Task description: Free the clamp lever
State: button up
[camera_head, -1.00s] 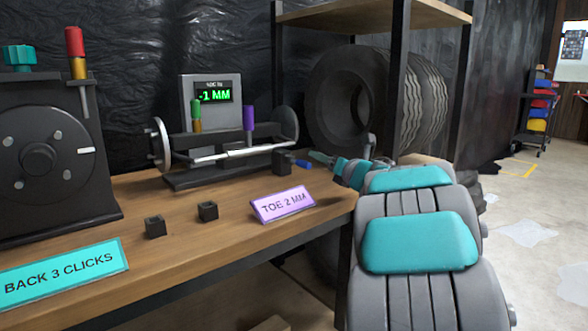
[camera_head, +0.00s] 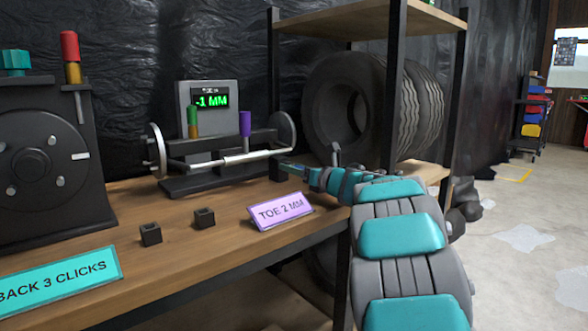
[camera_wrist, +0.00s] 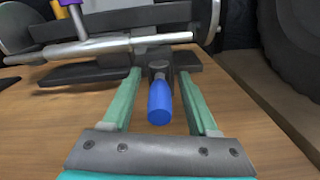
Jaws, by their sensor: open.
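The wheel-alignment rig (camera_head: 215,176) stands on the bench, with a silver rod across it and a display (camera_head: 210,101) reading -1 MM. In the wrist view, a lever with a blue handle (camera_wrist: 160,103), apparently the clamp lever, sticks out from a dark block at the rig's front. My gripper (camera_wrist: 162,74) is open, with one teal finger on each side of the blue handle. Gaps show between the handle and both fingers. In the head view my gripper (camera_head: 283,166) is at the rig's right end, and the blue handle cannot be made out there.
A purple sign reading TOE 2 MM (camera_head: 281,211) stands near the bench edge below my arm. Two small dark blocks (camera_head: 151,234) sit on the bench. A black machine (camera_head: 42,155) stands at left. A shelf post (camera_head: 396,90) and tires (camera_head: 345,105) are behind my arm.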

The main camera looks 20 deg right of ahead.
jog(key=shift+w, duration=0.15)
jog(key=shift+c, duration=0.2)
grip_shut()
dwell(1.2)
